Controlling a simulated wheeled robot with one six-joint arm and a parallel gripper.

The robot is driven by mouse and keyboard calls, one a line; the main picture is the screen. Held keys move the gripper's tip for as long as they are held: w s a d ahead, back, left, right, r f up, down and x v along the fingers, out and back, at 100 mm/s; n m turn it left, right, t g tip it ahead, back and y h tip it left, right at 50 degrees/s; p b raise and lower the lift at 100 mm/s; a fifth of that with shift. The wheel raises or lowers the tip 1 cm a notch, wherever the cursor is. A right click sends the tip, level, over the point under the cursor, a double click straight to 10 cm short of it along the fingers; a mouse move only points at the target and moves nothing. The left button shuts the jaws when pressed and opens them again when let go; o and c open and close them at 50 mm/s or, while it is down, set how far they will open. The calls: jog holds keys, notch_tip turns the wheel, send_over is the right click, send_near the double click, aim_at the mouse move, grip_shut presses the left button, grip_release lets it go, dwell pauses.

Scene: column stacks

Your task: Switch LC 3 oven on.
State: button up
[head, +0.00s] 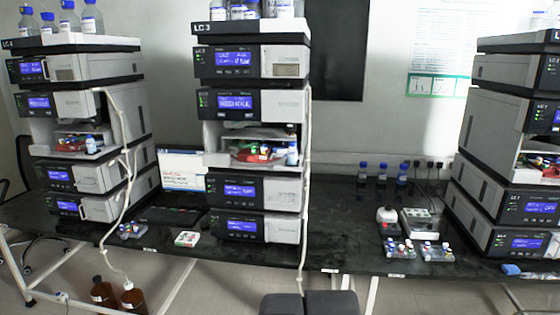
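The LC 3 stack (288,104) stands upright in the middle of the bench, with "LC 3" on its top tray (264,33). Its modules have lit blue screens: the top unit (235,58), the second unit (235,102), and two lower units (239,191) and (242,226). Between them is an open bay (262,150) with coloured vials. Small green lights show left of the upper screens. The screen text is too small to read, so I cannot tell which module is the oven or its state. My gripper is not recognisable in view.
Similar stacks stand at left (80,68) and right (500,140). A white tube (305,200) hangs down the LC 3 stack's right side. A laptop (181,170), vial racks (398,248) and blue-capped bottles (381,175) are on the black bench (330,235). Dark grey blocks show at bottom centre.

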grip_shut()
dwell(1.4)
